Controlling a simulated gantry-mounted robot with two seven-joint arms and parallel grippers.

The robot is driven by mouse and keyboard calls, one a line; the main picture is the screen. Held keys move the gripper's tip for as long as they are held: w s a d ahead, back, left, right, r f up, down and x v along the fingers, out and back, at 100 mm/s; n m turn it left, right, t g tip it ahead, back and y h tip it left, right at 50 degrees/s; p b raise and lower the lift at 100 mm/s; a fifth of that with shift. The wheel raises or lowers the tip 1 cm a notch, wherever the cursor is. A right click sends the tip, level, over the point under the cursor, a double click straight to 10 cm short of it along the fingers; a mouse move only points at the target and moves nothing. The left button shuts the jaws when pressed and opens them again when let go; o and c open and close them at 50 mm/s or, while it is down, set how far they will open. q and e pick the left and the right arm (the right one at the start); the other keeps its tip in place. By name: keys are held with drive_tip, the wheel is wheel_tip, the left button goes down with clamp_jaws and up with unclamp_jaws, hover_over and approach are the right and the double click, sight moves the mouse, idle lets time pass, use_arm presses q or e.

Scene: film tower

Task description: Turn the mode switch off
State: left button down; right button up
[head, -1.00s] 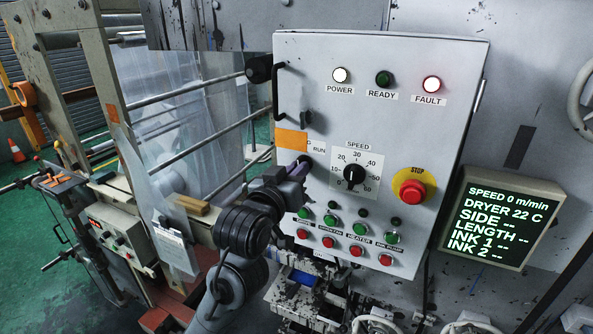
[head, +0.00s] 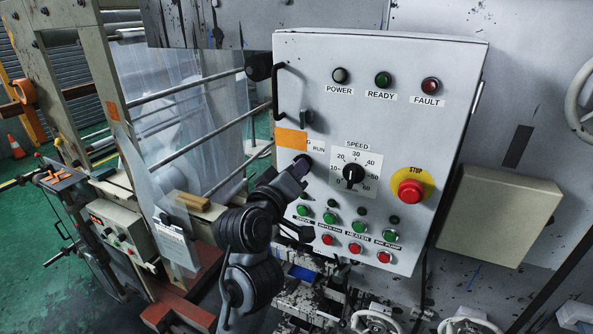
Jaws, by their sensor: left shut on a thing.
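The mode switch (head: 304,158) is a small dark knob on the left side of the grey control panel (head: 440,110). The word RUN shows just above it, and orange tape covers part of its label. My left gripper (head: 298,169) reaches up from below and is shut on the mode switch. The fingers hide most of the knob, so I cannot tell its exact setting. The POWER lamp (head: 339,75) and the FAULT lamp (head: 430,85) are dark. My right gripper is not in view.
A black handle (head: 277,92) and a dark switch (head: 306,117) stand out above my gripper. The speed dial (head: 353,175), red STOP button (head: 410,191) and rows of push buttons lie to the right and below.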

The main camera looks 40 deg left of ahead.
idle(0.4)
use_arm(q)
drive_tip(key=c, duration=1.2)
unclamp_jaws()
